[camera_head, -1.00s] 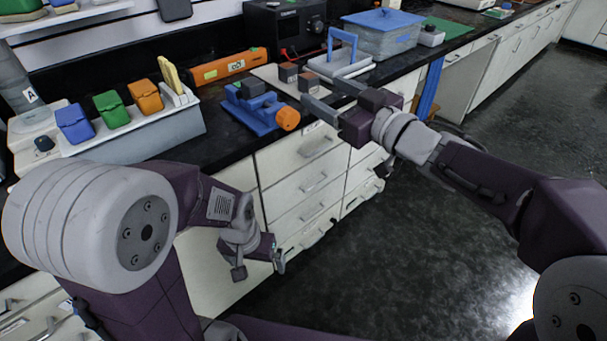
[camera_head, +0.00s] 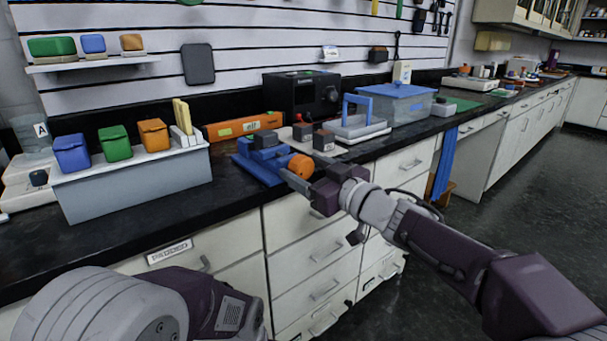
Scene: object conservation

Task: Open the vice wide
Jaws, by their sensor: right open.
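The blue vice (camera_head: 258,163) sits near the front edge of the black counter. Dark jaw blocks (camera_head: 265,141) show on top of it, but the gap between them is hard to make out. Its round orange knob (camera_head: 302,166) faces right, toward my right gripper. My right gripper (camera_head: 298,174) is open at the knob. One grey finger passes in front of the knob's lower part; the other finger is mostly hidden. I cannot tell whether they touch the knob. My left gripper is out of view; only part of that arm shows at the bottom left.
A grey rack (camera_head: 130,185) with blue, green and orange boxes stands left of the vice. Behind are an orange level (camera_head: 240,126) and a black device (camera_head: 300,95). Right are small dark blocks (camera_head: 323,140), a blue-handled tray (camera_head: 350,130) and a blue-lidded bin (camera_head: 400,110).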

